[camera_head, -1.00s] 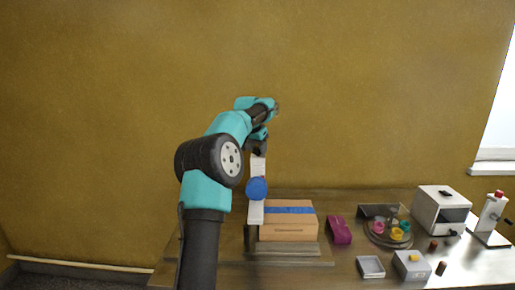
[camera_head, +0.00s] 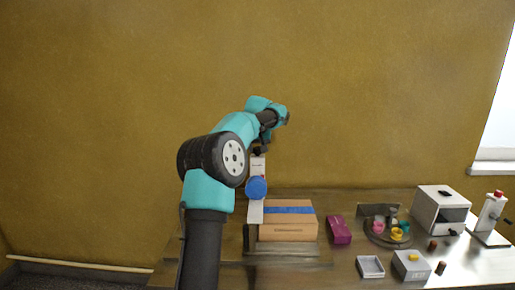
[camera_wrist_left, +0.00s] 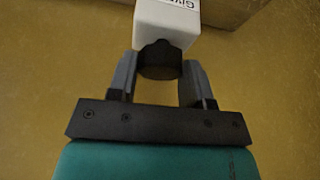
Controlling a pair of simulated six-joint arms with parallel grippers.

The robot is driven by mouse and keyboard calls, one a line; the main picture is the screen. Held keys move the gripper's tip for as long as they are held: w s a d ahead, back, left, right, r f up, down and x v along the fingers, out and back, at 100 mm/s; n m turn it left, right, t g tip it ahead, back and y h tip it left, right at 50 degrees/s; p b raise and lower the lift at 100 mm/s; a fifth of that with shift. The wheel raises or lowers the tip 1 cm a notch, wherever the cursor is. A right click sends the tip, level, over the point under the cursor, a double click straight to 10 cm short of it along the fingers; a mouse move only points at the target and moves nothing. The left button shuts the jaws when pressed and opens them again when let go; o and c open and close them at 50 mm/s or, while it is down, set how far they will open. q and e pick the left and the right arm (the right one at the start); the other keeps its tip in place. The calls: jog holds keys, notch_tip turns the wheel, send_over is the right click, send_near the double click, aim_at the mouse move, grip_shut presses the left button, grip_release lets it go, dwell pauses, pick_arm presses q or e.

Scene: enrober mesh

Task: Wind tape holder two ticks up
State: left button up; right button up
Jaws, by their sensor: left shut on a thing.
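A pale upright post (camera_head: 256,213) stands at the left side of a cardboard box (camera_head: 288,231). A round blue part (camera_head: 256,187), which looks like the tape holder, sits on the post. My left gripper (camera_head: 260,151) is at the top of the post. In the left wrist view, my left gripper (camera_wrist_left: 158,66) is shut on a dark knob (camera_wrist_left: 159,58), with one finger on each side. The knob joins the end of the white post (camera_wrist_left: 166,22), where part of a printed label shows. Tick marks cannot be made out. My right gripper is not in view.
The box has a blue strip across its top. The air above the table is clear.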

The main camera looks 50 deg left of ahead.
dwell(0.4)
pick_arm(q)
jog(key=o, duration=0.9)
jog(key=shift+r, duration=0.15)
jog(key=v, duration=1.7)
jog(key=shift+d, duration=0.15)
